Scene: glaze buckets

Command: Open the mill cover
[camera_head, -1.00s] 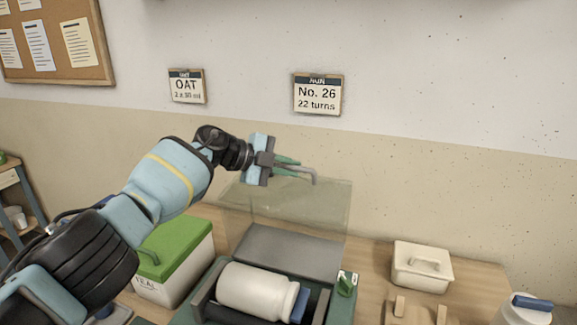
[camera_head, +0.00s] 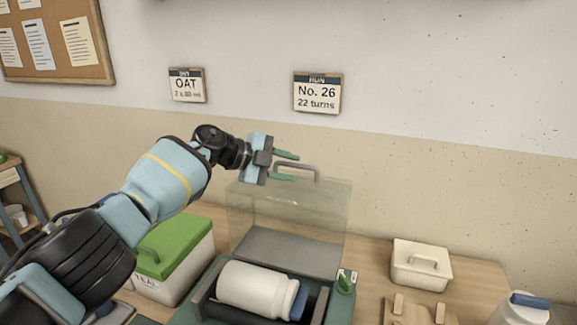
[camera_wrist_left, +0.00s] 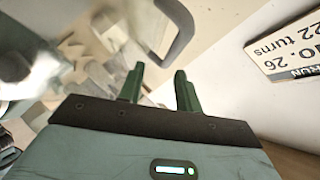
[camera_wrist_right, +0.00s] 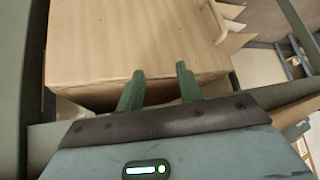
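The mill cover (camera_head: 290,215) is a clear panel standing upright behind the mill (camera_head: 212,318), with a grey bar handle (camera_head: 298,168) at its top edge. The handle also shows in the left wrist view (camera_wrist_left: 183,28). A white jar (camera_head: 255,287) with a blue lid lies on its side in the mill. My left gripper (camera_head: 298,167) is at the handle's left end; its green fingers are parted, and in its wrist view the handle lies beyond the fingertips, not between them. My right gripper (camera_wrist_right: 158,72) shows only in its own wrist view, fingers apart and empty, near a wooden box.
A green-lidded bin (camera_head: 178,250) stands left of the mill. A lidded cream box (camera_head: 420,265) and a blue-topped white jar (camera_head: 520,308) stand to the right. A wooden box (camera_wrist_right: 135,45) fills much of the right wrist view. The wall behind carries signs.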

